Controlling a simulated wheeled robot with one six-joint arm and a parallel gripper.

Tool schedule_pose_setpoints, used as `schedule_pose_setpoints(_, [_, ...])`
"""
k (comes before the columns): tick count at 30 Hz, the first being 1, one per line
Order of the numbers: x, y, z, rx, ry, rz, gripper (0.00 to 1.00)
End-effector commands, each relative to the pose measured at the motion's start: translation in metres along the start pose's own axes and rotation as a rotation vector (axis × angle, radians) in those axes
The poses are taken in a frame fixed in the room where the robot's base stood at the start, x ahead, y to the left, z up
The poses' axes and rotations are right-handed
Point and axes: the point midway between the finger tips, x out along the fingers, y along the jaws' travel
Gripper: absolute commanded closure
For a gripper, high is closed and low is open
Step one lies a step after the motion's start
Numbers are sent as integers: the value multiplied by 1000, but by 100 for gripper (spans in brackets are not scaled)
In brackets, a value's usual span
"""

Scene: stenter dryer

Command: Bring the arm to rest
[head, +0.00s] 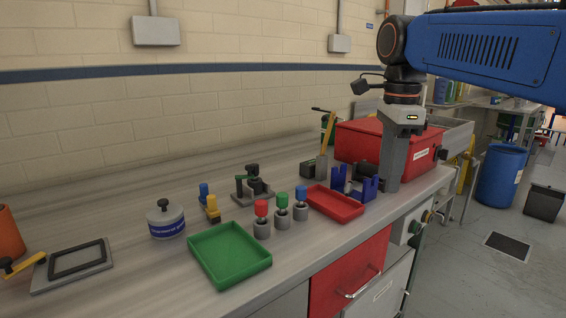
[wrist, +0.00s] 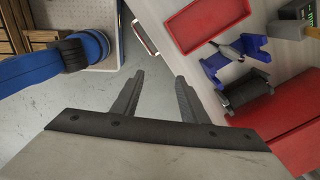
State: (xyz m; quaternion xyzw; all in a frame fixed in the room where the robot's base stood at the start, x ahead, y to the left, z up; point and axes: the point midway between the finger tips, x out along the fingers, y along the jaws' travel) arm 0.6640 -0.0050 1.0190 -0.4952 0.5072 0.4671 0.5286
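My gripper (head: 389,188) hangs from my blue arm at the right end of the workbench (head: 136,266) in the head view, pointing down by the bench's front edge. In the wrist view, my gripper (wrist: 157,85) has its two dark fingers spread apart with nothing between them. Grey floor shows between and beyond the fingertips. The blue holder (wrist: 237,57) and the red tray (wrist: 205,28) lie to the right of the fingers in the wrist view, apart from them.
A red box (head: 418,150) stands behind my gripper. The red tray (head: 334,204), several coloured-top pieces, a green tray (head: 229,254) and a white pot (head: 165,220) stand left along the bench. A blue barrel (head: 500,176) stands on the floor at right. Floor in front is clear.

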Motion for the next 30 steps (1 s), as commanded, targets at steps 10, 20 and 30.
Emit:
schedule_pose_setpoints(10, [75,66,-35,-573,11,-129,60])
schedule_pose_setpoints(20, [160,127,-60,-1114,106,-241,60])
schedule_pose_setpoints(30, [237,175,-74,-1552,245,-301,60])
